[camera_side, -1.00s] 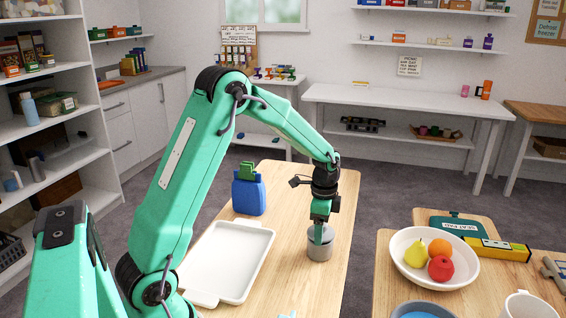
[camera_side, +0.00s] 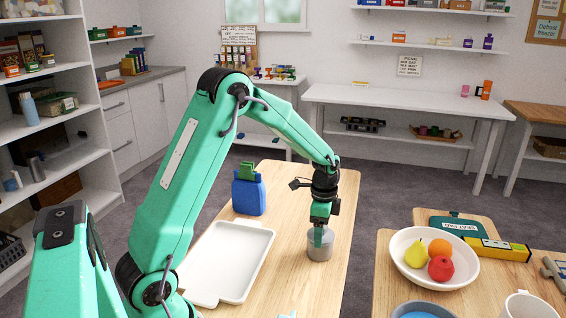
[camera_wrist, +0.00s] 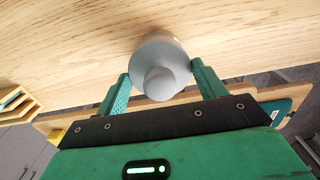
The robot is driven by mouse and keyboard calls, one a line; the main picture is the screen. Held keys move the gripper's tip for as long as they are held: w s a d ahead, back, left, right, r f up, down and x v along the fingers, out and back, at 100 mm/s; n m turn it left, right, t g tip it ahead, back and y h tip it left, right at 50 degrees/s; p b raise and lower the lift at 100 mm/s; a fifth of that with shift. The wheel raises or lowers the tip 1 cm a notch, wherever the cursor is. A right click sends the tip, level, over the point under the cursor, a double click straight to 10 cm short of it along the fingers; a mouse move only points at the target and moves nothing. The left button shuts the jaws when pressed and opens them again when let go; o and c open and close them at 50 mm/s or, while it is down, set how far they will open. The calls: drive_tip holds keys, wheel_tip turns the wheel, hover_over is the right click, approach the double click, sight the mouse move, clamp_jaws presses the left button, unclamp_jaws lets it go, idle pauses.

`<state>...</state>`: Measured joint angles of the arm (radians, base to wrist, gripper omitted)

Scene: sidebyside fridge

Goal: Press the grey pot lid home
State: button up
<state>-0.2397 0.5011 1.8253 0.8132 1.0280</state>
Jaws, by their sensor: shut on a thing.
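The grey pot (camera_side: 320,252) stands upright near the right edge of the wooden table in the side view. In the wrist view the grey lid (camera_wrist: 150,58) shows as a round disc with a rounded knob (camera_wrist: 158,84). My gripper (camera_side: 320,237) points down at the top of the pot. In the wrist view one finger of my gripper (camera_wrist: 160,80) is on each side of the lid, and it is shut on it. The seam between lid and pot is too small and hidden to tell whether the lid sits flush.
A white tray (camera_side: 262,236) lies left of the pot, and a blue container (camera_side: 249,196) with a green top stands behind it. A second table at the right holds a white bowl (camera_side: 403,268) of fruit. The table's far end behind the pot is clear.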

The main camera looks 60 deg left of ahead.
drive_tip(key=shift+f, duration=0.2)
drive_tip(key=o, duration=0.9)
drive_tip(key=shift+r, duration=3.85)
drive_tip(key=shift+s+r, duration=0.1)
drive_tip(key=shift+r, duration=0.05)
